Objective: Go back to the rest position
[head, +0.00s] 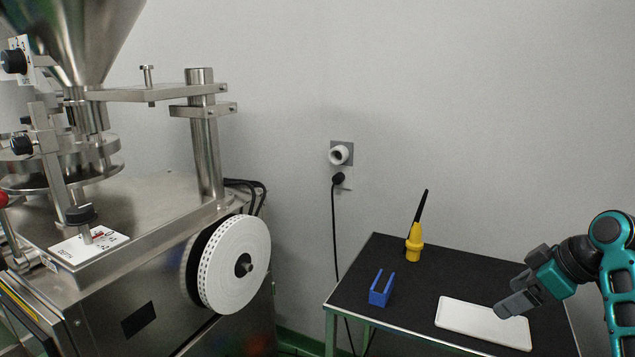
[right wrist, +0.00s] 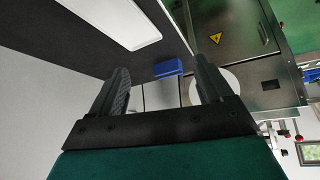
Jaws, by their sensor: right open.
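My right gripper (head: 519,296) is at the right of the head view, over the right part of the black table near the white tray. In the right wrist view its two dark ribbed fingers (right wrist: 160,88) are spread wide apart with nothing between them. The white tray (head: 483,323) lies flat on the table, and its edge also shows in the right wrist view (right wrist: 124,22). My left gripper is in neither view.
The black table (head: 350,275) also bears a blue U-shaped holder (head: 381,289) and a yellow tool with a black tip (head: 414,243). A steel packing machine (head: 150,220) with a white paper reel (head: 236,265) stands at the left. A black cable (head: 334,225) hangs from the wall socket.

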